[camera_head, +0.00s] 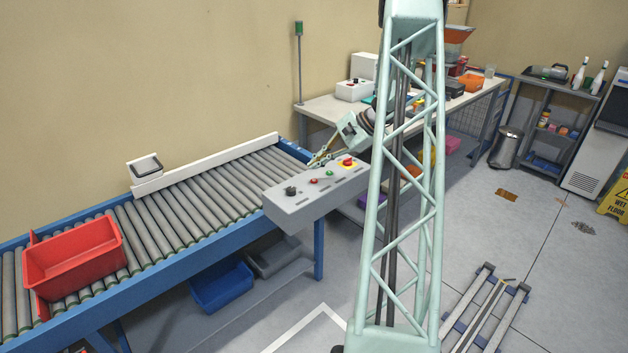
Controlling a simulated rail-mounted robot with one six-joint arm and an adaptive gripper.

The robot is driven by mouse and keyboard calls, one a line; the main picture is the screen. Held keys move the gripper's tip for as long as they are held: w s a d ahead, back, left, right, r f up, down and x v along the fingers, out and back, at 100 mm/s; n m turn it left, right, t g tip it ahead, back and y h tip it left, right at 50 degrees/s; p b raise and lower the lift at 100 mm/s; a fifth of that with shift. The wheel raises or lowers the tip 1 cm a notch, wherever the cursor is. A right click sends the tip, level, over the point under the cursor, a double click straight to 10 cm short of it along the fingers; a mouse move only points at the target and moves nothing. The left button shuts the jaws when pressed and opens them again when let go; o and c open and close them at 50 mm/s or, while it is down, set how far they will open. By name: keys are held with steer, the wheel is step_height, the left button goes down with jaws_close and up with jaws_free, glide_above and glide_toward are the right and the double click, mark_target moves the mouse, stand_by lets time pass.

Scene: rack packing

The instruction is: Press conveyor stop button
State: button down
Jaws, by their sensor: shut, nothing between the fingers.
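A grey control box (312,203) sits at the right end of the roller conveyor (190,212). On its top are a black knob (290,190), a small red button (313,181), a green button (329,174) and a large red mushroom button (348,161) on a yellow plate. No labels are readable. My gripper (317,160) is shut and empty. It appears just behind the buttons in the picture, its fingers pointing down and left. I cannot tell whether it touches the box.
A red bin (72,278) stands on the rollers at the left. A white side rail (205,166) runs along the conveyor's wall side. A workbench (320,108) with several items stands behind. My lattice column hides part of the middle. The floor at the right is mostly open.

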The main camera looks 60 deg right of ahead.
steer(key=shift+r, duration=0.6)
stand_by(0.7)
